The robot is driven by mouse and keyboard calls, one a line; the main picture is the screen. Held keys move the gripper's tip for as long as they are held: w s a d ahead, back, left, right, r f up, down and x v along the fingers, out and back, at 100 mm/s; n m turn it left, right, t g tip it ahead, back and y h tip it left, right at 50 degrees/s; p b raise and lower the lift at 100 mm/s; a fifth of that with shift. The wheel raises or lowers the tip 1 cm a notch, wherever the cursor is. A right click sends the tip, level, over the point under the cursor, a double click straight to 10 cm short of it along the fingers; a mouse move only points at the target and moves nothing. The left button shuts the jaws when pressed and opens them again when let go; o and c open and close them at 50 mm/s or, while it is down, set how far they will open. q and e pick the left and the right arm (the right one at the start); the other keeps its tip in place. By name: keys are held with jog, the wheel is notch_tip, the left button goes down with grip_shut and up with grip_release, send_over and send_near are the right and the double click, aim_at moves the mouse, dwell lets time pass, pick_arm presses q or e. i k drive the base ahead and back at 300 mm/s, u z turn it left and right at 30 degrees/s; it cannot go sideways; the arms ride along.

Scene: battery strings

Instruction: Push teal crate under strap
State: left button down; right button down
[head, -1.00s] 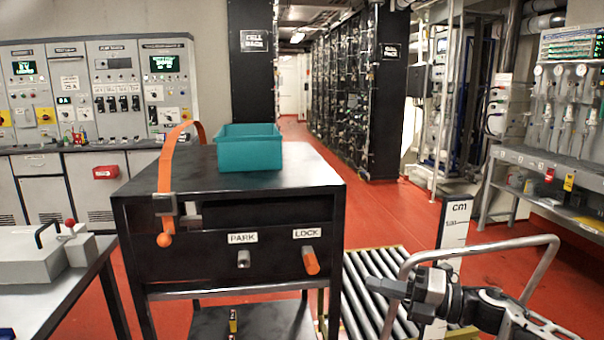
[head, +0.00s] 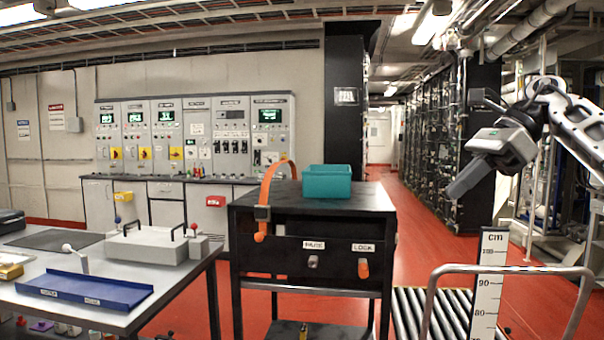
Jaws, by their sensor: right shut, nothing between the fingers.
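The teal crate (head: 327,182) sits on top of the black cart (head: 370,201), right of the strap. The orange strap (head: 268,186) arches up at the left side of the cart top, with a dark buckle and an orange end hanging on the front. The crate is beside the strap, not beneath its arch. My right gripper (head: 462,188) is shut and empty, raised in the air to the right of the cart and well apart from the crate. My left gripper is not in the picture.
A grey table (head: 130,318) with a blue tray (head: 85,288) stands left. A roller conveyor (head: 452,310), metal rail and cm scale (head: 489,275) stand right. Red floor lies open behind.

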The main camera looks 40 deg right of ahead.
aim_at(318, 180)
jog(key=z, duration=0.75)
jog(key=i, duration=0.65)
jog(key=z, duration=1.05)
jog(key=i, duration=1.05)
jog(key=u, duration=0.75)
jog(key=i, duration=0.85)
jog(key=u, duration=0.85)
